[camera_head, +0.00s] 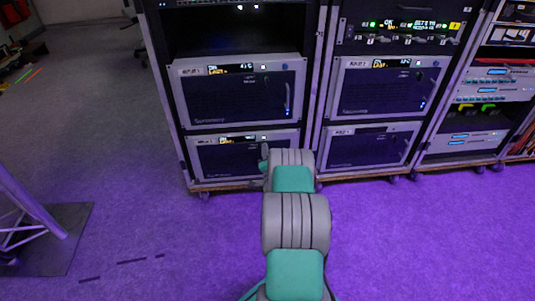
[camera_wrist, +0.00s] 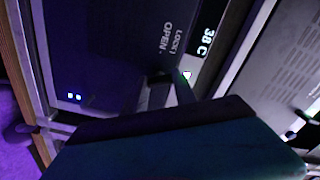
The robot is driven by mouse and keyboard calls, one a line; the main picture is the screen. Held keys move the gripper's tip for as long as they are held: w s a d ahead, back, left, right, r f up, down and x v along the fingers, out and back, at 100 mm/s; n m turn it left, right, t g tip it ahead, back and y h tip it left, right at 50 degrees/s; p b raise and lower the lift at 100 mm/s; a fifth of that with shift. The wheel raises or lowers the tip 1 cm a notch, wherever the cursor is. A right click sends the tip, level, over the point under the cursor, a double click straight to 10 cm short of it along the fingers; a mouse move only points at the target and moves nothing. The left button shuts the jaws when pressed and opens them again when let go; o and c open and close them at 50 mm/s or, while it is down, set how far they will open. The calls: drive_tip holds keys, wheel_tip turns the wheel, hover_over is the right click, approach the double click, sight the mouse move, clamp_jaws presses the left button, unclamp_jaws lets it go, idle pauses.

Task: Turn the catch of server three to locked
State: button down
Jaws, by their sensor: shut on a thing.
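The lower left server (camera_head: 222,158) in the rack has my arm reaching to its right part; its number is too small to read. In the wrist view its dark front (camera_wrist: 95,50) shows tilted, with a LOCK and OPEN label (camera_wrist: 172,38) and a display (camera_wrist: 208,38) reading 38 C. My gripper (camera_head: 265,157) is at this front, mostly hidden behind my arm. In the wrist view its dark and teal body (camera_wrist: 170,145) fills the bottom. It is shut on the catch just below the label. The catch is mostly hidden and dark, so I cannot tell its angle.
Another server (camera_head: 237,92) sits directly above, with a vertical handle at its right. Two more servers (camera_head: 388,90) (camera_head: 365,147) stand in the right-hand rack. A dark stand base (camera_head: 50,240) is on the floor at left. The floor between is clear.

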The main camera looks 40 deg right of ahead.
drive_tip(key=m, duration=0.5)
drive_tip(key=shift+m, duration=0.3)
idle(0.4)
drive_tip(key=c, duration=1)
unclamp_jaws()
drive_tip(key=p+v, duration=0.1)
drive_tip(key=v, duration=0.6)
drive_tip(key=shift+s+a, duration=0.25)
drive_tip(key=shift+s, duration=0.1)
